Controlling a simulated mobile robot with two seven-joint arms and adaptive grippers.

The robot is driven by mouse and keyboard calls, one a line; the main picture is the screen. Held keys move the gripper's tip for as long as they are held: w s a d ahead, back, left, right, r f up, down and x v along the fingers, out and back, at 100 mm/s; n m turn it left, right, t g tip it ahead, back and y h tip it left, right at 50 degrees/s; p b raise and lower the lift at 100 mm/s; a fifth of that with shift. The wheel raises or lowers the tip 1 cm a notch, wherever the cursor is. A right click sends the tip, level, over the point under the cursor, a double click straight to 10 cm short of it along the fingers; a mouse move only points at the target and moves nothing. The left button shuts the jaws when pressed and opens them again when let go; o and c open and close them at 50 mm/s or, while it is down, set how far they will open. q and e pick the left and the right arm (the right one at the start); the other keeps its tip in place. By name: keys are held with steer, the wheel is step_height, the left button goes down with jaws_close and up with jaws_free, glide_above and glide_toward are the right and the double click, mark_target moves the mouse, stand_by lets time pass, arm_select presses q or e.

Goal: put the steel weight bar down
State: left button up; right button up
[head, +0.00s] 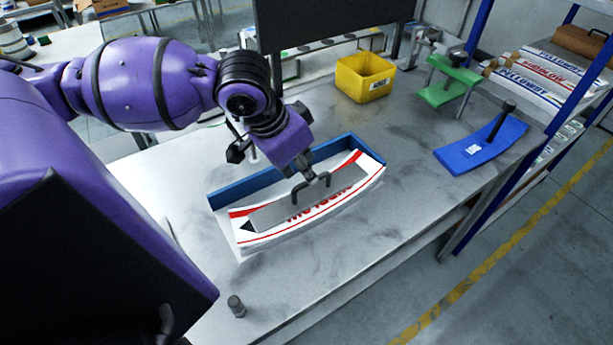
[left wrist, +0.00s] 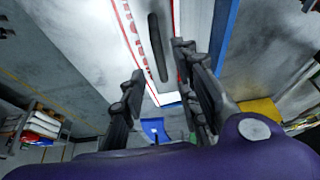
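The steel weight bar (head: 268,216) is a grey curved plate with a dark arched handle (head: 311,188). It lies on the white, red-striped labels (head: 345,192) in the blue-walled magazine (head: 232,196). My left gripper (head: 318,179) is just above the bar, at its handle. In the left wrist view, the gripper's two fingers (left wrist: 160,85) stand wide apart, with the handle (left wrist: 157,47) showing in the gap between them. I see no finger pressed on the handle. My right gripper is not in view.
A yellow bin (head: 365,77) stands behind the magazine. A green clamp-like fixture (head: 447,85) and a blue curved plate with a black post (head: 480,148) are to the right. A small grey cylinder (head: 236,306) stands near the front edge.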

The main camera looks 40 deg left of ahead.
arm_select(q)
steer(key=p+v, duration=0.1)
steer(key=v, duration=0.5)
stand_by(0.5)
